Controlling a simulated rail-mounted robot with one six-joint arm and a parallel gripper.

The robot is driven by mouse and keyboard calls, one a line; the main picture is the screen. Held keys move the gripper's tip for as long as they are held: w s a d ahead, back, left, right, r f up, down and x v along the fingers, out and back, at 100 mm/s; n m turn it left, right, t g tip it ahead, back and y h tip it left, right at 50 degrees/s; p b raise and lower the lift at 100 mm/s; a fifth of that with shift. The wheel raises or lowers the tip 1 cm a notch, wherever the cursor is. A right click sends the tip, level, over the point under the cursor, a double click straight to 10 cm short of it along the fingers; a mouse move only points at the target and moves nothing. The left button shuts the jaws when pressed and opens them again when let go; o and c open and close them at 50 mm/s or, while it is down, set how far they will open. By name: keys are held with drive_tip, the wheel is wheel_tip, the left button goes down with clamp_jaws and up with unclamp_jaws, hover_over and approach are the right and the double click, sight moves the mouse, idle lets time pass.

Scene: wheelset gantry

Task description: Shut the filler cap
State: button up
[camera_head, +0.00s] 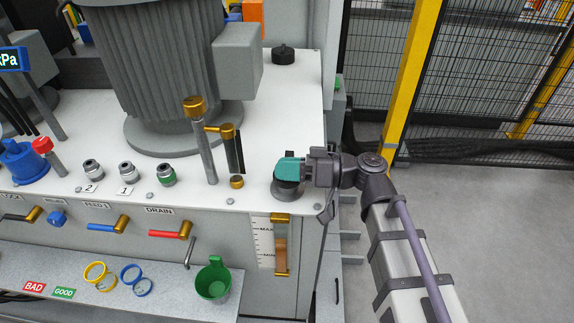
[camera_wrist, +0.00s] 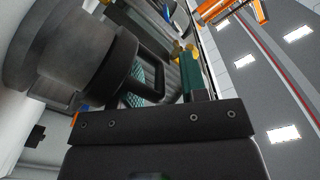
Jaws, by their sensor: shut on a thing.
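The dark filler cap (camera_head: 287,188) sits on a round grey neck at the front right corner of the white tank top. My gripper (camera_head: 289,172) reaches in from the right, with its teal fingers at the cap, and is shut on it. The fingers hide much of the cap. In the wrist view the cap (camera_wrist: 113,65) shows as a dark round body on a wider grey base, next to my gripper (camera_wrist: 165,75). I cannot tell whether the cap is fully seated.
A gold-topped grey post (camera_head: 195,130) and a small gold-topped dipstick (camera_head: 231,150) stand left of the cap. A sight gauge (camera_head: 281,243) is on the front face below. A black knob (camera_head: 283,54) sits farther back. A yellow fence post (camera_head: 412,80) stands behind right.

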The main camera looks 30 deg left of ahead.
drive_tip(key=shift+o, duration=0.4)
drive_tip(key=shift+s+d+f, duration=0.15)
drive_tip(key=shift+s+f, duration=0.1)
drive_tip(key=shift+s, duration=0.05)
drive_tip(key=shift+w+d, duration=0.2)
drive_tip(key=shift+d, duration=0.05)
drive_tip(key=v, duration=1)
drive_tip(key=shift+w+r, duration=0.25)
drive_tip(key=shift+w, duration=0.05)
